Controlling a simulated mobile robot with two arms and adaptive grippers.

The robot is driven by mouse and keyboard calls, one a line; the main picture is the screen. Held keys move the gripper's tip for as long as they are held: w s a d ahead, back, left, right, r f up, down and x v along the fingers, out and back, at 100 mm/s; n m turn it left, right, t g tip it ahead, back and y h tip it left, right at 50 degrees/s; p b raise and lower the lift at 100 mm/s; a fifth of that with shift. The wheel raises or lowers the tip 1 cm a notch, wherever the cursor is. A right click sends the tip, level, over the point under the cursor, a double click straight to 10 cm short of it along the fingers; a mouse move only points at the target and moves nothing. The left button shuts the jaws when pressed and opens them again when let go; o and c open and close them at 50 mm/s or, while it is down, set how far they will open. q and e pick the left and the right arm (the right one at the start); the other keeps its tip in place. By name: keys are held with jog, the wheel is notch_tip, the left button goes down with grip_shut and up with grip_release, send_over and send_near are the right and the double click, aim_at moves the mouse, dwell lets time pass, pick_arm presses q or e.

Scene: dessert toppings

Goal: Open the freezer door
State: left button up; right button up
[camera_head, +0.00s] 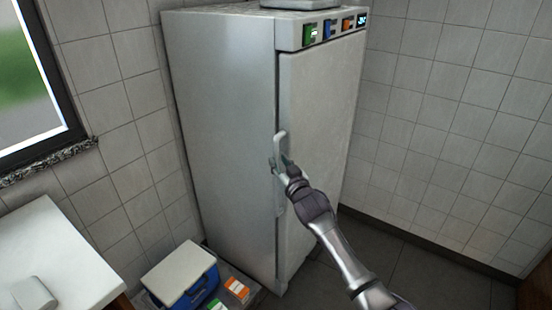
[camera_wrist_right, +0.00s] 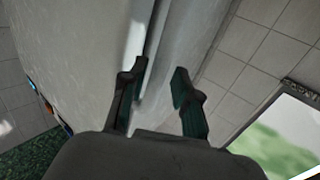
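The freezer (camera_head: 225,120) is a tall pale grey cabinet in the corner. Its door (camera_head: 322,110) looks shut. A long vertical handle (camera_head: 281,144) runs along the left edge of the door. I cannot tell whether a finger touches the handle. My left gripper is not in view.
A blue cooler box (camera_head: 182,277) with a white lid and small orange (camera_head: 237,289) and green packets sit on the floor left of the freezer. A white counter (camera_head: 60,255) is at the lower left. Floor (camera_head: 400,262) right of the freezer is clear.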

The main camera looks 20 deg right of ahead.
aim_at(277, 159)
jog(key=shift+w+a, duration=0.15)
jog(key=shift+w, duration=1.4)
jog(key=shift+c, duration=0.4)
grip_shut()
